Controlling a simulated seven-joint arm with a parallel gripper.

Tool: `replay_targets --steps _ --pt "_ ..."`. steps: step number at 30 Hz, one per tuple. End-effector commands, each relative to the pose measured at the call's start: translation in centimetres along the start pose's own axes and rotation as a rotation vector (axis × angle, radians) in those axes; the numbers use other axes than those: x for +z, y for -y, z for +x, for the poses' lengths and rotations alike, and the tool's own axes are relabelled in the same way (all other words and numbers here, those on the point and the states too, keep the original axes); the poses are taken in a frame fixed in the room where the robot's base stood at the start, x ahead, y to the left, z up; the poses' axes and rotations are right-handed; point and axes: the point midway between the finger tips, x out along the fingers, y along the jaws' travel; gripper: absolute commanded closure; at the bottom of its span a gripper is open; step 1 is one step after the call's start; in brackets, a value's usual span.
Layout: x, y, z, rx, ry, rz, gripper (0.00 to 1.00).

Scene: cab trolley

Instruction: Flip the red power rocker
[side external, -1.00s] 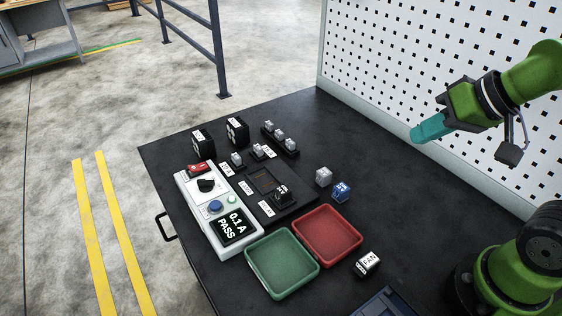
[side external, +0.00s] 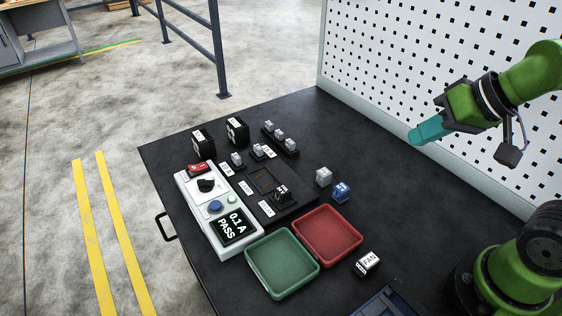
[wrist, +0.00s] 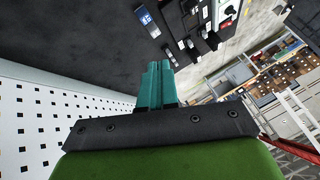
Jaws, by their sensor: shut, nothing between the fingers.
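The red power rocker (side external: 200,168) sits at the far end of the white control panel (side external: 221,246) on the black trolley top. The panel also has a black knob (side external: 206,185), a blue button (side external: 215,207), a small green button (side external: 232,199) and a display (side external: 233,226) reading "0.1 A PASS". My gripper (side external: 413,139) is raised above the right side of the trolley, well away from the rocker. Its teal fingers are shut and empty, and they show together in the wrist view (wrist: 157,66).
A green tray (side external: 283,288) and a red tray (side external: 352,222) are empty. A FAN block (side external: 368,263), a grey block (side external: 323,176) and a blue block (side external: 342,191) lie loose. Black blocks (side external: 203,142) stand behind the panel. A white pegboard (side external: 420,60) borders the back right.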

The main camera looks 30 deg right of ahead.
Motion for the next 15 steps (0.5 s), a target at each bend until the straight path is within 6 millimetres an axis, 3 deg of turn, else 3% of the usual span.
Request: replay_targets --steps 6,15 --pt "0.5 1.3 2.8 -0.008 0.135 -0.013 1.0" --pt "-2.8 6.4 8.2 -0.076 0.258 0.072 1.0"
